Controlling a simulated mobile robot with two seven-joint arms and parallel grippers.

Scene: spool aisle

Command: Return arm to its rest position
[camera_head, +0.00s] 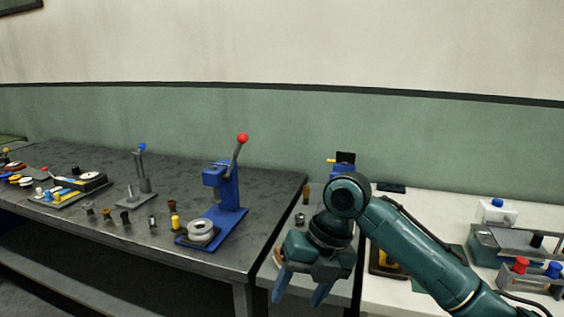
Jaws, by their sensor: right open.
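My right arm comes in from the lower right, bent at a dark green joint. Its gripper (300,292) hangs in front of the gap between the dark table and the white table, with its two blue fingers pointing down. The fingers are apart and I see nothing between them. The gripper is to the right of the dark table's corner. My left gripper is not in the picture.
The dark table (265,205) on the left holds a blue press (228,195) with a red-knobbed lever, a white spool (201,232) and several small parts. A green wall stands behind.

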